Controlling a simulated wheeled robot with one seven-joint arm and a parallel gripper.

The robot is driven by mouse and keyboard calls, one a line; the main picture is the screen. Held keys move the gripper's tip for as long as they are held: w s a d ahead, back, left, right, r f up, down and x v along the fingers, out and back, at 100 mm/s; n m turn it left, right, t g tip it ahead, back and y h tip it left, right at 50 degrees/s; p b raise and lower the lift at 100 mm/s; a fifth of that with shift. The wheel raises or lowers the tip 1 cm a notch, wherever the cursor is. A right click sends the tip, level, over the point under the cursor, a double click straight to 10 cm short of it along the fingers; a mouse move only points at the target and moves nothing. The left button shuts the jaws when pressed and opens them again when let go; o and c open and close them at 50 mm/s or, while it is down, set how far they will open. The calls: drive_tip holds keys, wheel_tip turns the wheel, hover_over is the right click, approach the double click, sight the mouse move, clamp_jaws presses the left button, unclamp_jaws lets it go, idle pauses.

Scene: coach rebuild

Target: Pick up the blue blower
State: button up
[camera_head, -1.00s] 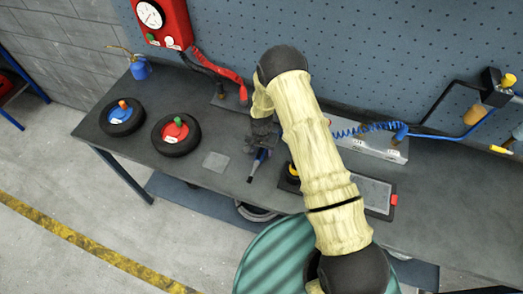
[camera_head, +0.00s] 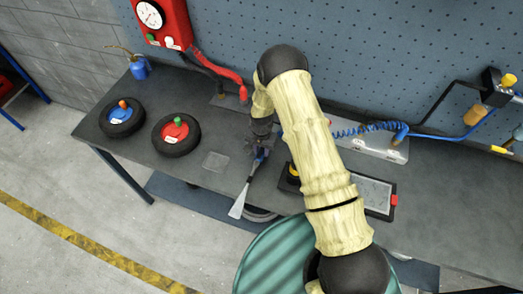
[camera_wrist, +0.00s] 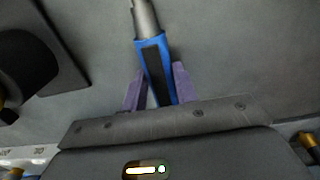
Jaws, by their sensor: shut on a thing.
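The blue blower has a blue body with a dark inlay and a grey metal nozzle. In the wrist view its body (camera_wrist: 156,75) lies between the two purple fingertips (camera_wrist: 154,88) of my gripper, which is shut on it. In the head view the blower's flat pale nozzle (camera_head: 240,203) points down and left past the bench's front edge. My gripper (camera_head: 260,148) is near the middle of the bench, partly hidden behind my arm. I cannot tell exactly how high the blower is above the bench.
Two black wheels with a blue hub (camera_head: 122,117) and a red hub (camera_head: 176,134) lie left on the grey bench (camera_head: 185,95). A blue oil can (camera_head: 139,68) stands behind them. A framed panel (camera_head: 374,192) lies right, and a green drum (camera_head: 268,255) stands in front.

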sight(262, 149)
wheel_tip(262, 149, up, 10)
drive_tip(key=b, duration=0.4)
idle(0.5)
drive_tip(key=o, duration=0.4)
clamp_jaws()
drive_tip(key=shift+w, duration=0.1)
